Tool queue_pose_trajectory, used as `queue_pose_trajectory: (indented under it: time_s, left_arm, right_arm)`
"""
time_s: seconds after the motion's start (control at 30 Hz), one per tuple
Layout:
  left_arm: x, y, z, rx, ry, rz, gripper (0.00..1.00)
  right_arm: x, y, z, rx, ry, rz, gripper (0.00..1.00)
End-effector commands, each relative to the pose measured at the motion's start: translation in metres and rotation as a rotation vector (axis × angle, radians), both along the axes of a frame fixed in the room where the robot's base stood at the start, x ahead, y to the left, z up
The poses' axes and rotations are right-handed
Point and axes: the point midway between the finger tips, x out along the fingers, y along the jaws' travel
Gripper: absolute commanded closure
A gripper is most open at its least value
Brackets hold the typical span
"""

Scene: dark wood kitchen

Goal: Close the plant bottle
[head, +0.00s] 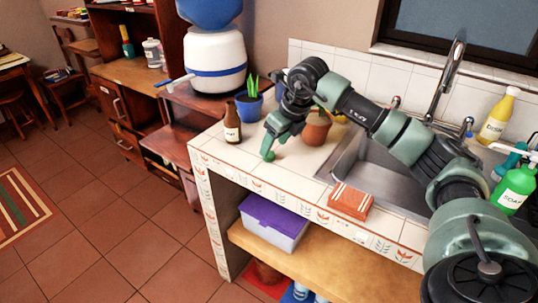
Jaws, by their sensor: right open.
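A small brown bottle (232,124) with a pale label stands upright near the left end of the tiled counter. Its label is too small to read, and no cap can be made out on its neck. My right gripper (268,148) reaches down to the counter to the right of the bottle, apart from it. It is open. A small bright green piece (269,156), which looks like a cap, is at its fingertips on the counter, partly hidden by the fingers. My left gripper is out of view.
A blue pot (249,107) with a green plant stands behind the bottle. A terracotta pot (316,128) is right of my gripper. The counter's front left is clear.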

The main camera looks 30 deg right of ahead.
Motion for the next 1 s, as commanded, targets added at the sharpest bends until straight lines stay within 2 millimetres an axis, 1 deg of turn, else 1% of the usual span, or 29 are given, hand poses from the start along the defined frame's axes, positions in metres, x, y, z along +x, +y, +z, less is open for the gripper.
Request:
queue_pose_trajectory:
  time_s: [0.03, 0.13, 0.27, 0.37, 0.63, 0.67, 0.7, 0.77, 0.8, 0.83, 0.87, 1.0]
  left_arm:
    - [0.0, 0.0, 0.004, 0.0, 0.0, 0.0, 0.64]
    - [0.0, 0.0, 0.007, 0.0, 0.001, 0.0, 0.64]
    - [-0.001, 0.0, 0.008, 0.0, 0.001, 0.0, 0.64]
    - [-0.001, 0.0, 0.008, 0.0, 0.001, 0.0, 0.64]
    - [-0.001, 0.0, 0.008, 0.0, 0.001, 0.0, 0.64]
    - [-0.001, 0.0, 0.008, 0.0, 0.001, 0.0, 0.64]
    - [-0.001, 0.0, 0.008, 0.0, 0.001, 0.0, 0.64]
    - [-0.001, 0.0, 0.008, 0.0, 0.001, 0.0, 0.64]
    - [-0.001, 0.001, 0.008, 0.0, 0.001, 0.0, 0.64]
    - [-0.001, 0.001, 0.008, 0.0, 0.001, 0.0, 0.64]
    - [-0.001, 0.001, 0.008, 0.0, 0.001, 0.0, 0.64]
    - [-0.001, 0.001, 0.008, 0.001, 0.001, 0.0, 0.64]
  right_arm:
    - [0.003, 0.002, -0.007, 0.0, 0.005, 0.0, 0.42]
    - [0.009, 0.004, -0.021, 0.001, 0.004, 0.001, 0.42]
    - [0.014, 0.004, -0.033, -0.001, 0.001, 0.001, 0.42]
    - [0.015, 0.005, -0.036, -0.002, 0.0, 0.001, 0.42]
    - [0.015, 0.005, -0.036, -0.002, 0.0, 0.001, 0.42]
    - [0.015, 0.005, -0.036, -0.002, 0.0, 0.001, 0.48]
    - [0.015, 0.005, -0.036, -0.002, 0.0, 0.001, 0.59]
    - [0.015, 0.005, -0.036, -0.002, 0.0, 0.001, 0.75]
    - [0.015, 0.005, -0.035, -0.002, 0.0, 0.001, 0.86]
    - [0.015, 0.005, -0.035, -0.002, 0.0, 0.001, 0.95]
    - [0.015, 0.005, -0.035, -0.002, 0.0, 0.001, 1.0]
    - [0.015, 0.005, -0.035, -0.002, 0.0, 0.001, 1.0]
